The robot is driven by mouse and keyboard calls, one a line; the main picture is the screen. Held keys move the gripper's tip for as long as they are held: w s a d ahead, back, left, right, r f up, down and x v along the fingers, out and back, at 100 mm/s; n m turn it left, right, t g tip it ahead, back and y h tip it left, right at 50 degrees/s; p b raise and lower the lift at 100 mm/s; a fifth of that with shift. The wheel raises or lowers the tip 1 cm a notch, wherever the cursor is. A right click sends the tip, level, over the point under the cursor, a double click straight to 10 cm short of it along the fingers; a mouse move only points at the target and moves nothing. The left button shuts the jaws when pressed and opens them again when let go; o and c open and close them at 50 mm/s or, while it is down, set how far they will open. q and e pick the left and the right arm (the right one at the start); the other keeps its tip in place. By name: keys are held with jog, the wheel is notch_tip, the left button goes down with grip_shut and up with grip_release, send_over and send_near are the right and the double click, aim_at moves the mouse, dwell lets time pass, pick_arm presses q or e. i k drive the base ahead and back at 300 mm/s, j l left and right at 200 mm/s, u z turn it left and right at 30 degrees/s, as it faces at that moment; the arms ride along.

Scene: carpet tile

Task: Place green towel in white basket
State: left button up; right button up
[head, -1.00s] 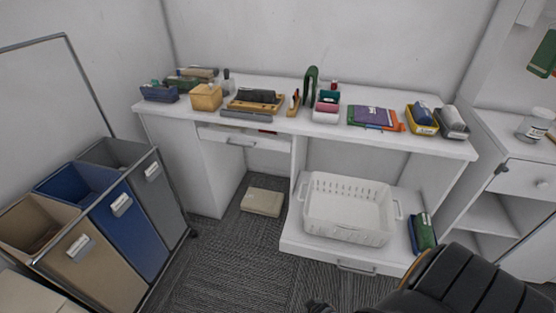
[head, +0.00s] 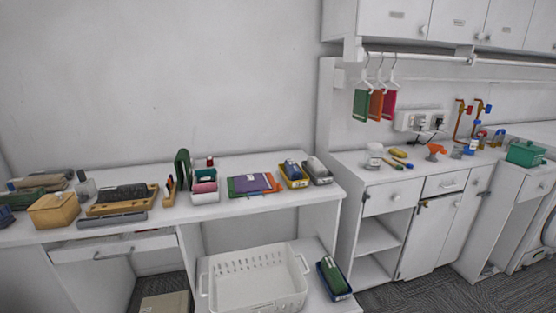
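A green towel (head: 361,105) hangs from a hanger on the white rail at the back right, left of an orange and a pink towel. The white basket (head: 255,281) sits on the low shelf under the desk, at the bottom middle, and looks empty. Its front lower edge is near the bottom of the picture. Neither of my grippers shows in the head view.
The white desk (head: 225,212) is crowded with stationery. A container with a green item (head: 333,277) stands right of the basket. Carpet is clear at the lower right.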

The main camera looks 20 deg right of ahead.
aim_at(257, 293)
jog(key=i+j+z, duration=0.3)
jog(key=z, duration=0.2)
jog(key=i+j+z, duration=0.25)
jog(key=j+z, duration=0.2)
jog(key=i+j+z, duration=0.15)
jog(key=j+z, duration=0.35)
